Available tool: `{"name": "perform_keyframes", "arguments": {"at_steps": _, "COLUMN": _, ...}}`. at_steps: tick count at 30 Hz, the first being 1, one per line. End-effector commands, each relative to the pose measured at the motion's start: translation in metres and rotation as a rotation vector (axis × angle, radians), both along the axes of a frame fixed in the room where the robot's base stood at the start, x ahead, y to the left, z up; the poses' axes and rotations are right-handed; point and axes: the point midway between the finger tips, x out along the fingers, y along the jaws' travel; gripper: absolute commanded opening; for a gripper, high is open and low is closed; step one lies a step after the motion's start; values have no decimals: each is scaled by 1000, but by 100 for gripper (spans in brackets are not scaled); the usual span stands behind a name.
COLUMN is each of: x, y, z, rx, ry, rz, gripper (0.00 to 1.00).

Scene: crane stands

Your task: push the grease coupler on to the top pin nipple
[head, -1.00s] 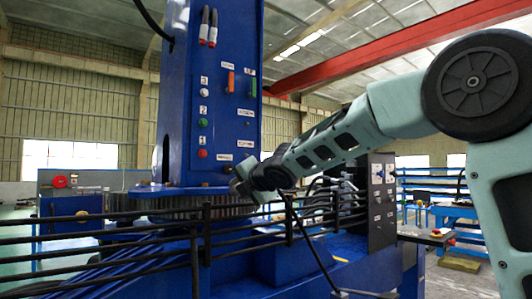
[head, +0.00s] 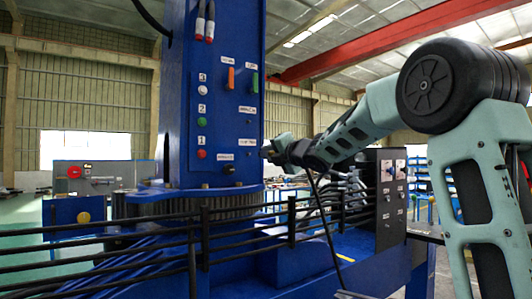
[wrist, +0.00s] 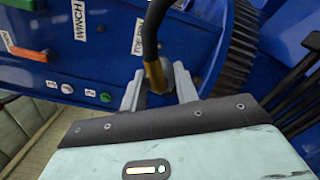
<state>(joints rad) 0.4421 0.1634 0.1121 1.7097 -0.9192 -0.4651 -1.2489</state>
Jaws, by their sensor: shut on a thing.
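The grease coupler shows in the wrist view as a brass-coloured fitting (wrist: 157,76) on the end of a black hose (wrist: 152,30). My gripper (wrist: 160,92) is shut on it, with a grey finger on each side. In the head view my gripper (head: 268,151) is at the right edge of the blue column (head: 180,95), level with the top pin label (head: 247,142). That label (wrist: 138,36) is partly covered by the hose in the wrist view. I cannot make out the top pin nipple, nor whether the coupler touches it.
Black rails (head: 120,238) run across the front, below my arm. A toothed slewing ring (head: 200,207) lies under the column, and a control box (head: 390,200) stands to the right. Several buttons and two levers are on the column face.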

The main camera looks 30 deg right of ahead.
Motion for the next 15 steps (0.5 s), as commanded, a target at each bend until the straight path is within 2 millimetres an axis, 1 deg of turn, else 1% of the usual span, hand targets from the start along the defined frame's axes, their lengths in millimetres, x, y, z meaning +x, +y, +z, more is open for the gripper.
{"name": "perform_keyframes", "arguments": {"at_steps": 11, "x": -1, "y": 1, "z": -1, "rx": -2, "ry": -3, "rz": -2, "gripper": 5}}
{"name": "perform_keyframes", "arguments": {"at_steps": 15, "x": 10, "y": 1, "z": 0, "rx": -1, "ry": -2, "rz": 0, "gripper": 5}}
